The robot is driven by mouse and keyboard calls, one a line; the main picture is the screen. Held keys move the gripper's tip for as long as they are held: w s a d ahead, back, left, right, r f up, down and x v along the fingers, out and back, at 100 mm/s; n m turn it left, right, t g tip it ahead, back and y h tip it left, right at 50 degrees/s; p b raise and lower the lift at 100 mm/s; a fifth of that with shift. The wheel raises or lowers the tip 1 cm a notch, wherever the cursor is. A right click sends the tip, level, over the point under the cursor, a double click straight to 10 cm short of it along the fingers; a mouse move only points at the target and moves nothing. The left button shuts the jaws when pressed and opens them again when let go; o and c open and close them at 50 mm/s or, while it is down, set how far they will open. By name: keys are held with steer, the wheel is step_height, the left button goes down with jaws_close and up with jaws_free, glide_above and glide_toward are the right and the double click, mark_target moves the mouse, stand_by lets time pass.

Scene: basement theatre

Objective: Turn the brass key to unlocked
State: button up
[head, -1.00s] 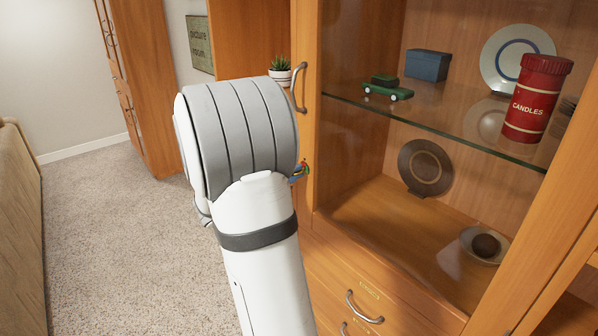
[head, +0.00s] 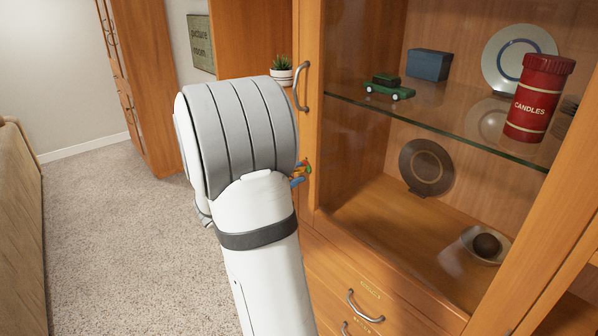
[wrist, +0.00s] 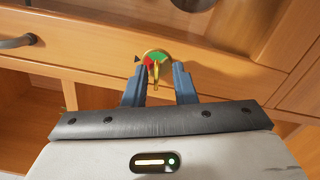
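The brass key (wrist: 156,73) stands in a round lock plate with red and green sectors (wrist: 160,56) on the cabinet's wooden front, in the wrist view. A small dark pointer mark sits left of the plate. My gripper (wrist: 159,68) has its two blue fingers apart, one on each side of the key, with a gap visible around it. Whether the fingertips reach the key's depth is hard to tell. In the head view my arm hides most of the lock; only a small coloured bit and blue fingertips (head: 298,181) show at the arm's right edge.
The glass-fronted cabinet holds a green toy car (head: 389,88), a blue box (head: 428,65), a red candles tin (head: 538,98) and plates. A door handle (head: 301,87) and drawer handle (head: 364,308) stick out nearby. Carpet (head: 110,235) at left is clear.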

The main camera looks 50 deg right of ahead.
steer(key=shift+r, duration=0.1)
steer(key=a+b, duration=0.2)
steer(key=a, duration=0.5)
steer(key=shift+w+a, duration=0.35)
steer(key=shift+w, duration=0.05)
steer(key=d+m+b, duration=0.1)
steer(key=d+b, duration=0.6)
steer(key=b, duration=1.2)
steer(key=shift+s+m, duration=0.25)
steer(key=shift+m, duration=0.05)
